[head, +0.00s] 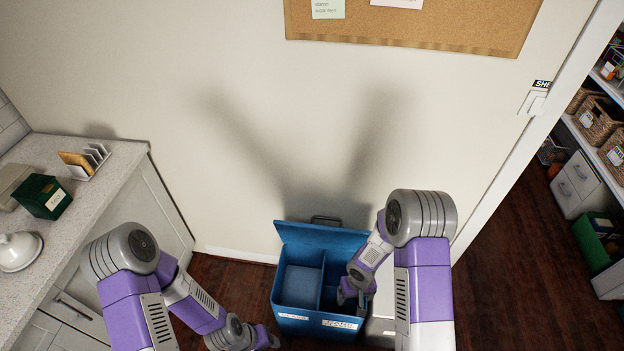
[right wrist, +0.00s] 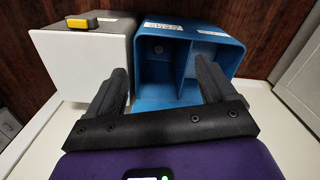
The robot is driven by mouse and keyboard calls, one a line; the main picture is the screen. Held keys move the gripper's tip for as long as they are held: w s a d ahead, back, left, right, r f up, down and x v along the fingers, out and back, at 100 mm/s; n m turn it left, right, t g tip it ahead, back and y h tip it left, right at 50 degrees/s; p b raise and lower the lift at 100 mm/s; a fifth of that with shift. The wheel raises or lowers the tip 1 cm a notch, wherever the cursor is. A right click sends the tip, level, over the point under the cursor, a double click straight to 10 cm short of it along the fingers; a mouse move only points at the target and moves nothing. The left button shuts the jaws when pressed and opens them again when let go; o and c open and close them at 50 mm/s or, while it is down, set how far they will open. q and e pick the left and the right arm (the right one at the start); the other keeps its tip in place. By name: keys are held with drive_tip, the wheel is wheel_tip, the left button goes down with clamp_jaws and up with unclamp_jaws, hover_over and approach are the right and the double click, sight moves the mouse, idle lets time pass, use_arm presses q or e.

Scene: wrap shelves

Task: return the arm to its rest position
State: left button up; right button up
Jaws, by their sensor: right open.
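My right arm (head: 422,270) reaches down from the right in the head view. Its gripper (head: 351,303) is over the right side of the open blue bin (head: 283,318). In the right wrist view the two dark fingers of this gripper (right wrist: 160,82) stand wide apart with nothing between them. The blue bin (right wrist: 165,70) lies beyond the fingers there. My left arm (head: 135,295) comes in from the left, and its gripper (head: 268,338) is low, left of the bin. Its fingers are too small to tell open from shut.
The bin has two compartments and a raised lid (head: 320,240). A white box (right wrist: 85,65) with a yellow-topped item (right wrist: 95,20) stands beside it. A counter (head: 100,190) holds a green box (head: 42,196) at left. A doorway shows shelves (head: 600,150) at right.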

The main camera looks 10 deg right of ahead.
drive_tip(key=s+a+m+y, duration=0.3)
drive_tip(key=s+a, duration=0.4)
drive_tip(key=s, duration=0.4)
drive_tip(key=shift+a+f+t+y, duration=0.4)
drive_tip(key=shift+f+y, duration=0.05)
drive_tip(key=shift+y, duration=0.15)
